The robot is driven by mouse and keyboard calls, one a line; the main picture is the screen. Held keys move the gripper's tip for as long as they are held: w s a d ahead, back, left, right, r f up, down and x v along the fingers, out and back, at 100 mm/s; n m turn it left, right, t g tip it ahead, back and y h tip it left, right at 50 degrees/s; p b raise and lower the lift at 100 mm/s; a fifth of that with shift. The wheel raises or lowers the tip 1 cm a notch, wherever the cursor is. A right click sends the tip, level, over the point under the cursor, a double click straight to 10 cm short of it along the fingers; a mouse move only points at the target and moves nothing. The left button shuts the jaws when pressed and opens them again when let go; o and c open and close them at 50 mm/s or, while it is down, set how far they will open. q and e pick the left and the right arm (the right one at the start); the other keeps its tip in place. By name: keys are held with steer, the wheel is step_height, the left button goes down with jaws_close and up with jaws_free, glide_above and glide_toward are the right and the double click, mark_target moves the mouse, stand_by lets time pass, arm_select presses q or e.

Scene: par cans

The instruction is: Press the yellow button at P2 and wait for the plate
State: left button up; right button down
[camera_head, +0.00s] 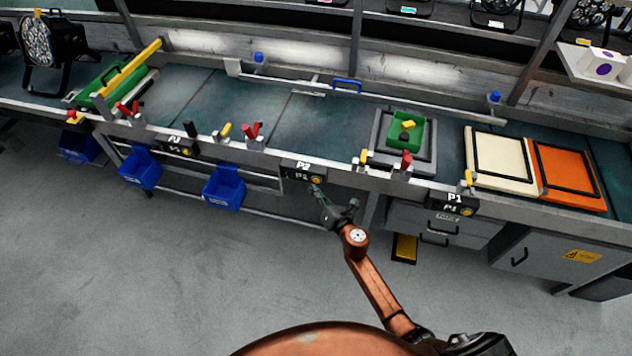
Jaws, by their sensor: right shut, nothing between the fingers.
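The P2 panel (303,172) is a black box with white lettering on the front edge of the workbench, near the middle of the view. Its small round yellow button (316,180) sits at the panel's lower right. My right gripper (316,190) is shut and empty, its tips just below the button; I cannot tell whether they touch it. A grey plate (429,170) with a green tray (391,129) on it lies on the bench right of P2. My left gripper is out of view.
Panel P1 (452,203) is at the right and panel P3 (176,146) at the left. Blue bins (224,188) hang below the bench edge. Cream (483,176) and orange (572,190) boards lie at the right. Red and yellow clamps stand along the edge. The floor in front is clear.

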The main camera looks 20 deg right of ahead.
stand_by(0.4)
steer(key=shift+w+d, duration=0.25)
steer(key=shift+w, duration=0.1)
steer(key=shift+w+d, duration=0.2)
steer(key=shift+w, duration=0.15)
stand_by(1.0)
steer(key=shift+s, duration=0.1)
steer(key=shift+s+a, duration=0.45)
steer(key=shift+s, duration=0.15)
steer(key=shift+s+a, duration=0.7)
steer(key=shift+s, duration=0.35)
steer(key=shift+s+a, duration=0.7)
steer(key=shift+s, duration=0.35)
stand_by(3.1)
